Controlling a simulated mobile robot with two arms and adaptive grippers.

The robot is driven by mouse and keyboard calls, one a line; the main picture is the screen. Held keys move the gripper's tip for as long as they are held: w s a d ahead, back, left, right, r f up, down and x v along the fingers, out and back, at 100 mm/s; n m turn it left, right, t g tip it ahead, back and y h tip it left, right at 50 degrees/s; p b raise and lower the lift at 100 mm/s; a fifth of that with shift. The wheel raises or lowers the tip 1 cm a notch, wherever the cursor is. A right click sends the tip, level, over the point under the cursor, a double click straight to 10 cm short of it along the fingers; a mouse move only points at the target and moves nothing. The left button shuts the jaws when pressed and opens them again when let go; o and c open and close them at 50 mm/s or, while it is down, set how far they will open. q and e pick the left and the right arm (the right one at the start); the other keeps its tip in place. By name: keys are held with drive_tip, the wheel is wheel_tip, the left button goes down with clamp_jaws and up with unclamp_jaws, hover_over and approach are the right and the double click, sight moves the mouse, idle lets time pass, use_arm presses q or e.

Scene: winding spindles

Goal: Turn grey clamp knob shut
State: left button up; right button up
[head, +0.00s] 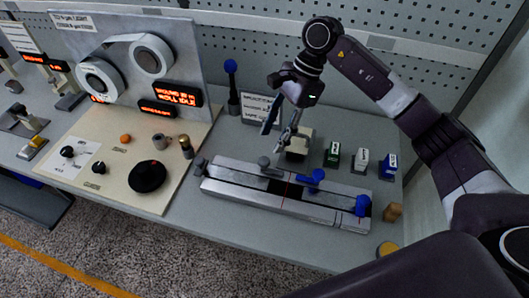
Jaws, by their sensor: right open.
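A long silver clamp rail (232,187) with a dark slot lies on the grey bench. A grey knob (264,162) sits on it left of its middle, and a blue knob (317,175) sits right of it. Whether the grey knob is tight or loose cannot be told. My right gripper (275,136) is open and points down, above and just behind the grey knob. Its fingers are apart and empty, and do not appear to touch the knob. My left gripper is not in view.
A cream block (298,144) stands close behind the rail, right of my fingers. Green, white and blue small blocks stand farther right. A blue-topped post (231,80) and a sign (259,106) stand behind. A winding panel (125,60) with reels stands left.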

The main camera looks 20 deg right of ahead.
sight(264, 160)
drive_tip(key=p+x, duration=0.2)
drive_tip(key=x, duration=0.4)
drive_tip(key=shift+s+d+f+p, duration=0.1)
drive_tip(key=shift+s+f+p, duration=0.1)
drive_tip(key=shift+p, duration=0.1)
drive_tip(key=shift+f, duration=0.6)
clamp_jaws()
